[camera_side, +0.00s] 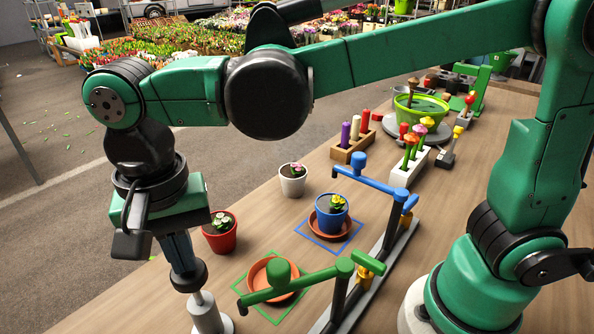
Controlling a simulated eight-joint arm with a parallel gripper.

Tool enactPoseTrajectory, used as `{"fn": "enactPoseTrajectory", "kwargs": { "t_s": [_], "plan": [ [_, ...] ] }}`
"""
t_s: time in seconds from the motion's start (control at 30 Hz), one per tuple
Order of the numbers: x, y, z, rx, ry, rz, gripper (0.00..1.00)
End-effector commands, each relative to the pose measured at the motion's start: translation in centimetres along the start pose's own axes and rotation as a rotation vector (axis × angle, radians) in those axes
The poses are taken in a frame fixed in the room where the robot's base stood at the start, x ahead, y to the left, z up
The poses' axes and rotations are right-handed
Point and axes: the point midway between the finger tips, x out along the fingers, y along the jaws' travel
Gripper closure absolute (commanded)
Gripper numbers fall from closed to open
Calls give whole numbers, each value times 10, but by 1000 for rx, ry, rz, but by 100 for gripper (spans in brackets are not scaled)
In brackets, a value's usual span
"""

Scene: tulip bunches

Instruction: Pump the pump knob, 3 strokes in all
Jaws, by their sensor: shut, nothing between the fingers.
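The pump knob (188,278) is a dark, rounded knob on a short rod above a pale grey pump cylinder (208,316) at the front left of the table. The cylinder stands on a round foot, partly cut off by the bottom edge of the picture. My gripper (181,262) points down with its fingers shut and nothing between them. The fingertips are right at the top of the knob and appear to touch it. Whether they press on it cannot be told. A short length of rod shows between the knob and the cylinder.
A red pot (220,236) stands close behind my gripper. A green tap arm (300,280) reaches over an orange saucer (258,274) to the right. A blue tap (380,186) stands over a blue pot (331,216). A white pot (292,183) is farther back.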

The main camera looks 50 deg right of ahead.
Motion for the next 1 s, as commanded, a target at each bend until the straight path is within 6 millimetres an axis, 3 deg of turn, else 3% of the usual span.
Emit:
{"fn": "enactPoseTrajectory", "kwargs": {
  "t_s": [0.67, 1.0],
  "plan": [
    [27, 0, 0, 0, 0, 0, 100],
    [27, 0, 0, 0, 0, 0, 100]
  ]
}}
